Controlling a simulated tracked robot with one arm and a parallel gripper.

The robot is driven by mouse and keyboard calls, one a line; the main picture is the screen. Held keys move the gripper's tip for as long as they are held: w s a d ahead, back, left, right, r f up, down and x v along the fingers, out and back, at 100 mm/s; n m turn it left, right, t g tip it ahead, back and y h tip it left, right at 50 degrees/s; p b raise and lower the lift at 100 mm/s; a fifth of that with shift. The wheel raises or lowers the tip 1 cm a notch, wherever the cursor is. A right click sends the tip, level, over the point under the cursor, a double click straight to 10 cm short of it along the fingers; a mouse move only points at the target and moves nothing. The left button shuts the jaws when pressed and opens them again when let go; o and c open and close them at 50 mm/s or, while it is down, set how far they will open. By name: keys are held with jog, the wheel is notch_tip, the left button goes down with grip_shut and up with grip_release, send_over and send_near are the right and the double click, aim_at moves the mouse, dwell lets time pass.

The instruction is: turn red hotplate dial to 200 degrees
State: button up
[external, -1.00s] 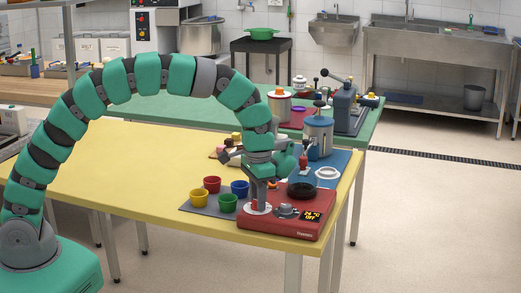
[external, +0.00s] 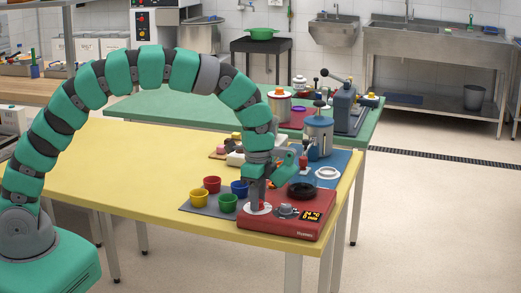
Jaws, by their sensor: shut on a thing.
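The red hotplate (external: 283,230) stands at the right front corner of the yellow table. On its top left is a white round scale (external: 250,211) with a small red dial (external: 261,205). My gripper (external: 259,203) points down over this scale, its jaws shut on the red dial and hiding part of it. A separate grey knob (external: 288,211) sits to the right, free of the gripper. The lit display (external: 312,216) shows small yellow text, which seems to start with 24 °C. The dial's setting is too small to read.
Red (external: 212,184), yellow (external: 199,199), green (external: 228,203) and blue (external: 239,188) cups stand on a grey mat left of the hotplate. A dark round dish (external: 301,191) is at the hotplate's back. The table's left part is clear.

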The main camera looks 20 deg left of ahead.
jog(key=m, duration=0.6)
jog(key=shift+r+p, duration=0.1)
jog(key=shift+p, duration=0.2)
jog(key=m, duration=0.5)
jog(key=shift+m, duration=0.4)
jog(key=o, duration=1)
jog(key=shift+c, duration=0.2)
notch_tip(320, 180, up, 14)
jog(key=p, duration=0.1)
jog(key=shift+f, duration=0.2)
